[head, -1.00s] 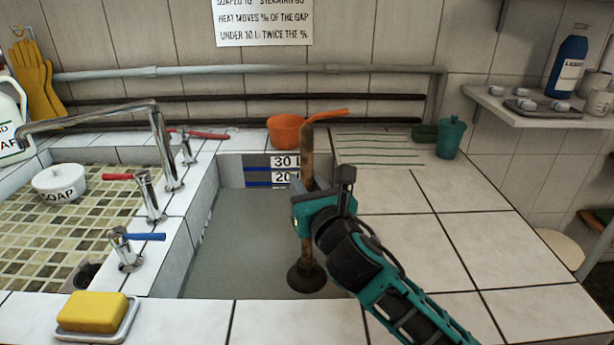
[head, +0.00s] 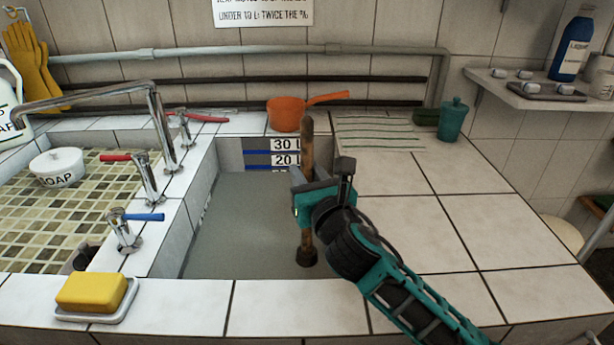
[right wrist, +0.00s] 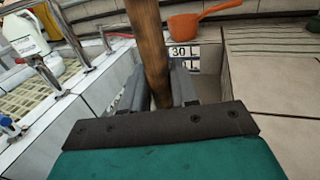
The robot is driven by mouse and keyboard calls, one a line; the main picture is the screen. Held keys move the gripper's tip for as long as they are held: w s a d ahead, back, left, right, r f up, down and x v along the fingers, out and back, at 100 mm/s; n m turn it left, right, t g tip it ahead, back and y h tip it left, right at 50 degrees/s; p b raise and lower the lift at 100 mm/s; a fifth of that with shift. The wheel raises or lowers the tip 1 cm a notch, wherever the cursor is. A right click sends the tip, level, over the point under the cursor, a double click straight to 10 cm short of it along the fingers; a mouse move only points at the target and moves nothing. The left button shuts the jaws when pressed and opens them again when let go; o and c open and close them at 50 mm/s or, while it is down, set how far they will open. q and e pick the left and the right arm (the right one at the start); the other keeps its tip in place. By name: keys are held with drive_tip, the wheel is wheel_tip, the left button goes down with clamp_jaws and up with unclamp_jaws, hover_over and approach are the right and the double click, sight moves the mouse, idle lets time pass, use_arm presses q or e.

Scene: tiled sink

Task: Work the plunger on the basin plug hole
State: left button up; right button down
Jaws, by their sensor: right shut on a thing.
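The plunger (head: 307,147) stands nearly upright in the deep basin (head: 228,158), its brown wooden handle rising above the rim. My right gripper (head: 305,195) is shut on the handle about halfway along its visible length. In the right wrist view, the handle (right wrist: 147,40) passes between the two grey fingers (right wrist: 157,88). The basin plug hole is hidden under the water. My left gripper is not in view.
Taps with red and blue levers (head: 137,215) line the basin's left wall. Yellow soap (head: 92,292) sits on a dish at the front left. An orange dipper (head: 287,114) stands behind the basin, and a teal jar (head: 452,120) at the right back. The right tiled counter (head: 480,235) is mostly clear.

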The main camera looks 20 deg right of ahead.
idle(0.7)
drive_tip(key=shift+f+b, duration=0.35)
drive_tip(key=shift+f, duration=0.3)
drive_tip(key=shift+f, duration=0.1)
drive_tip(key=shift+r+p, duration=0.45)
drive_tip(key=shift+p, duration=0.35)
drive_tip(key=shift+r, duration=0.4)
